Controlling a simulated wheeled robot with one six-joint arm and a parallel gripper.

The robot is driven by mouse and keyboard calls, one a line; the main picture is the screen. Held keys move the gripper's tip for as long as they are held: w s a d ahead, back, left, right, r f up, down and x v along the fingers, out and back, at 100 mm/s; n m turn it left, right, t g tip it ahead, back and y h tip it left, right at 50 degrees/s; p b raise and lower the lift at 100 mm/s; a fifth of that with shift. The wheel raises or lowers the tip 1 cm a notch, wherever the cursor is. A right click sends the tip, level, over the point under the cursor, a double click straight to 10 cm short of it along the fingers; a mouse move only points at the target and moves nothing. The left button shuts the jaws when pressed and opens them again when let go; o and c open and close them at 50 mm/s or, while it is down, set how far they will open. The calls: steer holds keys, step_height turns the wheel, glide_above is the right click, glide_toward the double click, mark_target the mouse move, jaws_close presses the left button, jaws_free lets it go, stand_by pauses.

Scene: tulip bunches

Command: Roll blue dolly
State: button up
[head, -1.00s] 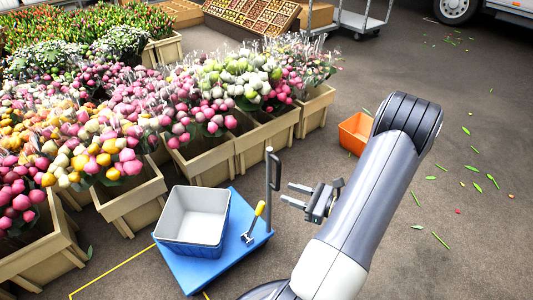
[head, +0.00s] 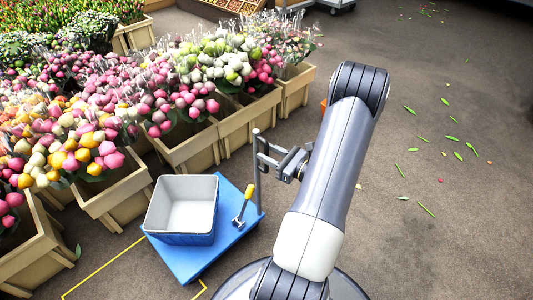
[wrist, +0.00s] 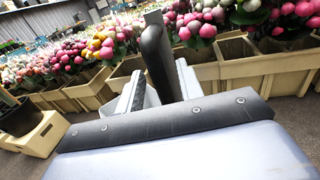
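The blue dolly (head: 185,262) stands on the floor at lower centre in the head view, with a grey-white crate (head: 181,236) on it. A lever with a yellow grip (head: 248,192) rises from its deck. A thin upright post with a dark handle (head: 262,147) stands at the dolly's right edge. My gripper (head: 268,156) is at the upper part of this post. In the wrist view the dark handle (wrist: 155,55) stands between my two spread fingers (wrist: 160,88), with narrow gaps. Its lower part is hidden by my gripper body.
Wooden planters (head: 118,200) full of wrapped flowers line the left and back of the dolly. A yellow line (head: 105,266) marks the floor. The floor at right is open, with scattered leaves (head: 427,210).

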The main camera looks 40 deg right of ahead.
steer(key=shift+w+a, duration=0.15)
steer(key=shift+w, duration=0.45)
steer(key=shift+c, duration=0.3)
jaws_close()
